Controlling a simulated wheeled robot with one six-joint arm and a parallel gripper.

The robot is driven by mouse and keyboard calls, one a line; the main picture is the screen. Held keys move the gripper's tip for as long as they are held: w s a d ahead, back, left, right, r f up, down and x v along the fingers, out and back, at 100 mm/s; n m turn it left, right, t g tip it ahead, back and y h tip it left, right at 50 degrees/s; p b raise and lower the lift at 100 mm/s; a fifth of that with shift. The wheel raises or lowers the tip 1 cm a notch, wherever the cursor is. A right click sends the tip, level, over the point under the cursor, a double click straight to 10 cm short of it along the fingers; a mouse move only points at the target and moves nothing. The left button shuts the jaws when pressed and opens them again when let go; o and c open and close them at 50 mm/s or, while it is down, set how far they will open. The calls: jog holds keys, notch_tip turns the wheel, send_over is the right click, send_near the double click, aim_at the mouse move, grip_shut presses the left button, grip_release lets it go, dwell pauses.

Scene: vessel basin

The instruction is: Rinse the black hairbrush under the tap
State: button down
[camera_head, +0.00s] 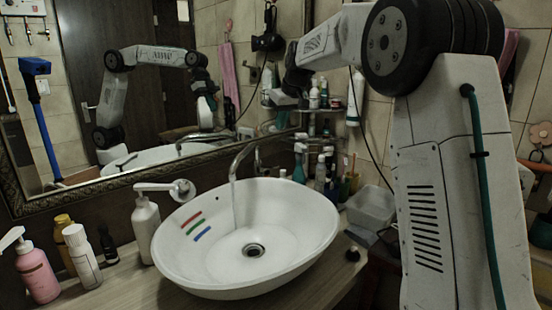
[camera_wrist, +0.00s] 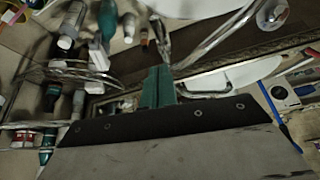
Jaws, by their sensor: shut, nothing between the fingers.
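The chrome tap (camera_head: 242,160) stands behind the white oval basin (camera_head: 310,245), and a thin stream of water (camera_head: 235,205) appears to run from it into the basin. My gripper shows in the wrist view (camera_wrist: 157,88) with its teal fingers together and nothing between them. In the head view my arm's end is raised near the mirror and shelf, above and behind the basin. I cannot make out the black hairbrush for certain in either view. A small dark object (camera_head: 352,254) lies on the counter right of the basin, but its shape is unclear.
A white pump bottle (camera_head: 145,230) stands left of the basin, with a pink bottle (camera_head: 37,272) farther left. Several bottles crowd the rack (camera_head: 325,108) behind. A clear tub (camera_head: 371,206) sits at the right. The framed mirror (camera_head: 90,180) backs the counter.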

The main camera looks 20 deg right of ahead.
send_over(276, 167)
jog(key=w, duration=0.2)
jog(key=shift+n, duration=0.4)
notch_tip(276, 167, down, 10)
jog(key=shift+s+a+r, duration=0.1)
jog(key=shift+a+r, duration=0.05)
jog(key=shift+s+f, duration=0.3)
jog(key=shift+f, duration=0.25)
jog(key=shift+s+f, duration=0.25)
jog(key=shift+f, duration=0.25)
jog(key=shift+s+f, duration=0.2)
jog(key=shift+f, duration=0.4)
jog(key=shift+s+d+f, duration=0.15)
jog(key=shift+s+f, duration=0.1)
jog(key=shift+f, duration=0.2)
jog(key=shift+s+d+f, duration=0.15)
jog(key=shift+s+f, duration=0.05)
jog(key=shift+f, duration=0.25)
jog(key=shift+r, duration=0.1)
